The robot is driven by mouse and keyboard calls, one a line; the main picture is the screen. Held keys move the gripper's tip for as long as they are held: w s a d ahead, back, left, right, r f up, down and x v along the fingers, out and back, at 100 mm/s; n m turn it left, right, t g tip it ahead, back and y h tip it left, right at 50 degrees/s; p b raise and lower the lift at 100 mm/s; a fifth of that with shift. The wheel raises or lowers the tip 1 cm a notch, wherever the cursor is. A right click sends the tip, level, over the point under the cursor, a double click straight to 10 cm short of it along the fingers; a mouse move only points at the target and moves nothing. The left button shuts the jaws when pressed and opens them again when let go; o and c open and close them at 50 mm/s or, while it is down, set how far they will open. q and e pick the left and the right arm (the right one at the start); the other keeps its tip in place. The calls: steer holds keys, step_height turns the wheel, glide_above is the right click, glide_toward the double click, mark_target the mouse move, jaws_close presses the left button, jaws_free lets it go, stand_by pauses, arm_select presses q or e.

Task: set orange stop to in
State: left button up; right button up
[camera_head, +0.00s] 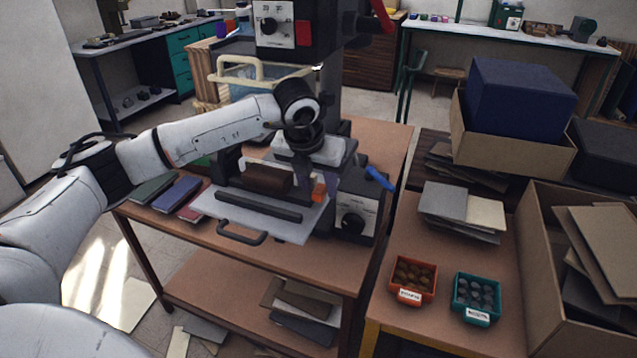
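The orange stop (319,190) is a small orange block at the right front of the machine's press bed, by the right end of a dark bar. A grey metal plate (290,228) with a black handle (241,233) lies at the front of the bed. My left gripper (318,182) points down from above, its fingertips close around or beside the orange stop. Whether the fingers touch or clasp it is too small to tell. My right gripper is not in view.
A dial box (352,222) with a blue lever (379,179) stands just right of the stop. Dark and coloured covers (176,193) lie left of the machine. An orange bin (412,280) and a teal bin (476,298) stand on the right table, with cardboard boxes beyond.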

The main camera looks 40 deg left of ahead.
arm_select(q)
jaws_close()
steer(key=shift+s+a+f+b, duration=0.15)
steer(key=shift+a+b, duration=0.15)
steer(key=shift+a, duration=0.35)
steer(key=shift+s+a+r+b, duration=0.15)
steer(key=shift+a+b, duration=0.15)
steer(key=shift+a, duration=0.45)
jaws_free()
steer(key=v, duration=1)
steer(key=shift+r+b, duration=0.2)
steer(key=shift+b, duration=0.1)
steer(key=shift+s, duration=0.1)
